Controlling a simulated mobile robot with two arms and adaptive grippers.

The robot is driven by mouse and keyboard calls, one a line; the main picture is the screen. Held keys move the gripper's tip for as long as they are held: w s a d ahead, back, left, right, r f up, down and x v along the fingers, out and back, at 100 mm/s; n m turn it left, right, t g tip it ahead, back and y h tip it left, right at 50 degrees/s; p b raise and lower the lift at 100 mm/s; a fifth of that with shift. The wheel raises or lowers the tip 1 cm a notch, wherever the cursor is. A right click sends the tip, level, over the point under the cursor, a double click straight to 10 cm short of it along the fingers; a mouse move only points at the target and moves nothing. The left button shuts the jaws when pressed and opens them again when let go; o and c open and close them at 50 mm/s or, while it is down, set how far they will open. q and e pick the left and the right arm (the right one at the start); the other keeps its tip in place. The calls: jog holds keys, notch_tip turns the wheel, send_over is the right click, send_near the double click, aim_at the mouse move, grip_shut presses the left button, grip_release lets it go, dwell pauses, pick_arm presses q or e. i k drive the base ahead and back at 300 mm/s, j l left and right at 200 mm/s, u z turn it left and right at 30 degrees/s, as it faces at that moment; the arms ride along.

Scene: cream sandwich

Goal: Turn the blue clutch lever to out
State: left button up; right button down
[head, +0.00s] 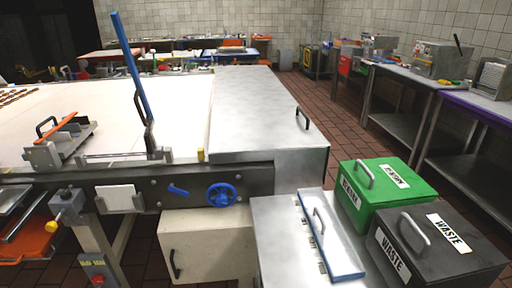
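A long blue lever (131,66) stands up from the near edge of the machine, at the upper left of the head view. It leans to the left at its top and joins a dark metal linkage near a bracket. A small blue handle (178,190) sticks out of the machine's front panel below, beside a blue handwheel (222,194). No label shows which blue part is the clutch lever, and no "out" mark is readable. Neither of my grippers is in view.
A metal cover (245,107) with a handle closes the machine's right end. A green bin (409,199) and a black waste bin (467,265) stand at the lower right, beside a metal cabinet top (277,235). A brick-coloured tiled aisle (340,128) is clear.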

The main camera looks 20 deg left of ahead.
aim_at(183, 193)
jog(key=u, duration=1.35)
